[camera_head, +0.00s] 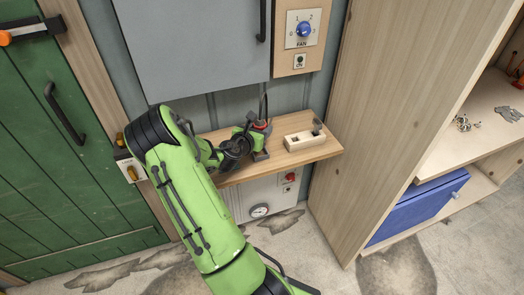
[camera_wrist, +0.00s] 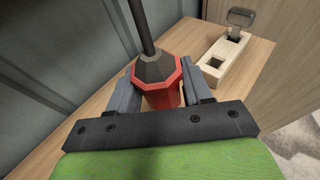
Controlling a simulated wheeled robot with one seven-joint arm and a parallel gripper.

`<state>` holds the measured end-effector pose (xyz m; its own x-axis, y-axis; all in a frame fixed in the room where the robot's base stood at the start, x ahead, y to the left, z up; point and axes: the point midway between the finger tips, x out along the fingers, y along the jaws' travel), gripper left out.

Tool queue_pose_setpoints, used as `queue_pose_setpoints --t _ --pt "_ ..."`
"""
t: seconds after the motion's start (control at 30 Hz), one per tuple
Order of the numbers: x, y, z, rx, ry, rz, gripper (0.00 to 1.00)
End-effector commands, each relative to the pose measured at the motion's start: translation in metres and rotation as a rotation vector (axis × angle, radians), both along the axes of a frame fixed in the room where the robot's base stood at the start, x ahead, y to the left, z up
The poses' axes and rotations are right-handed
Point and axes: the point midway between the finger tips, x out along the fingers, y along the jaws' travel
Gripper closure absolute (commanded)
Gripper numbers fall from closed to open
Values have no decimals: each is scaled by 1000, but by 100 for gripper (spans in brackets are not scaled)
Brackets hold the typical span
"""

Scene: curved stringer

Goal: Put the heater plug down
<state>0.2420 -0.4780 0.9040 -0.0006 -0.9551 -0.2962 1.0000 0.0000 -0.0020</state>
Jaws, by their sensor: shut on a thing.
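The heater plug (camera_wrist: 165,80) is a red faceted body with a dark grey cone top, and a black cable rises from it. In the wrist view my gripper (camera_wrist: 163,88) is shut on it, one grey finger on each side. The plug looks upright over the wooden shelf (camera_head: 240,173). Its underside is hidden, so I cannot tell whether it touches the shelf.
A wooden block (camera_head: 299,141) with a square hole and a dark-headed piece stands to the right on the shelf; it also shows in the wrist view (camera_wrist: 214,69). A grey cabinet (camera_head: 195,45) hangs above. A tall wooden panel (camera_head: 400,90) stands right. Below is a panel with a gauge (camera_head: 259,210).

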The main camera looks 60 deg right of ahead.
Motion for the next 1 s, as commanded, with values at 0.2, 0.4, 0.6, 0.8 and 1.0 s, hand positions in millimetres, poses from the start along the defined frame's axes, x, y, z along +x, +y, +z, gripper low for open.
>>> queue_pose_setpoints --t 0.2,0.4,0.6,0.8,1.0 --pt "0 0 -38 -1 0 1 84" --pt "0 0 -65 -2 -1 2 84" --pt "1 0 -63 -2 -2 2 84" --pt "1 0 -65 -1 -2 2 35" --pt "1 0 -65 -1 -2 2 25"
